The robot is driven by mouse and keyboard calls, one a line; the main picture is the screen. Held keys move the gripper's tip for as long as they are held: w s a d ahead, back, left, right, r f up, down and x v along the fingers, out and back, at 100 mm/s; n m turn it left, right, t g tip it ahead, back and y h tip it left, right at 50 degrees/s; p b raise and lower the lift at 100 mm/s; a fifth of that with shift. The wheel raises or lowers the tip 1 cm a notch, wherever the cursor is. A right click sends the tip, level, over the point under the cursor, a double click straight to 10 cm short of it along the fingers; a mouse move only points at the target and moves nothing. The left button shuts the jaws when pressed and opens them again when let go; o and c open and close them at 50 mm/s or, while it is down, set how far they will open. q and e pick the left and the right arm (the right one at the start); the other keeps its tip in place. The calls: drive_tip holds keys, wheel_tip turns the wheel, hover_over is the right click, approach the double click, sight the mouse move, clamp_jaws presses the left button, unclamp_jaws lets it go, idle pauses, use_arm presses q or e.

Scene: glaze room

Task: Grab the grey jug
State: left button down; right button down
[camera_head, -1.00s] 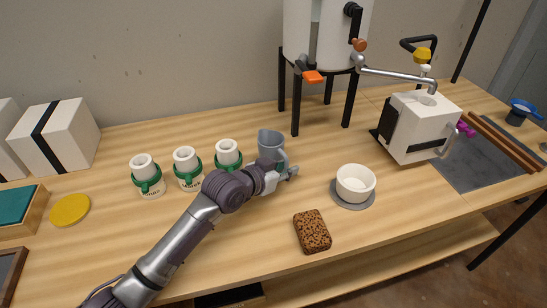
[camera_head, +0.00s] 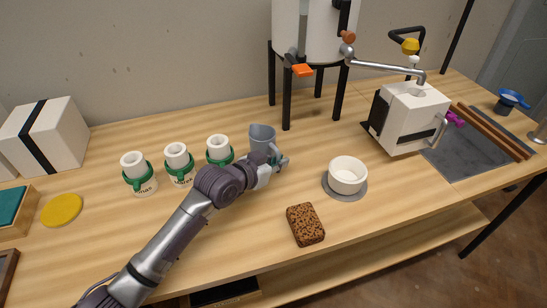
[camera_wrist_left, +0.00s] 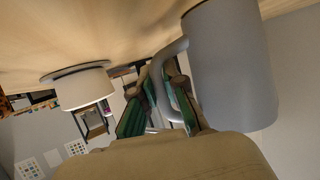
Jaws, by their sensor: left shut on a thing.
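The grey jug (camera_head: 262,134) stands near the back middle of the table, right of the cups, with its lower part partly hidden by my left gripper (camera_head: 278,163). In the left wrist view the jug's smooth grey body (camera_wrist_left: 230,65) fills the upper right, close to my fingers. Its curved handle (camera_wrist_left: 164,75) passes between the green-padded fingers of my left gripper (camera_wrist_left: 160,95), which is shut on the handle. I cannot tell whether the jug's base touches the table. My right gripper is not in view.
Several white cups with green bands (camera_head: 179,164) stand close left of the jug. A white bowl (camera_head: 347,177) on a grey disc and a brown speckled block (camera_head: 305,225) lie to the right and front. Black stand legs (camera_head: 286,98) rise behind the jug.

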use_arm(q)
drive_tip(key=shift+r, duration=1.05)
wheel_tip(320, 180, up, 2)
drive_tip(key=shift+r, duration=0.1)
drive_tip(key=s+d+r, duration=0.6)
drive_tip(key=d, duration=0.3)
drive_tip(key=shift+d+r, duration=0.3)
drive_tip(key=shift+d, duration=0.05)
drive_tip(key=shift+s, duration=0.15)
drive_tip(key=shift+p, duration=0.35)
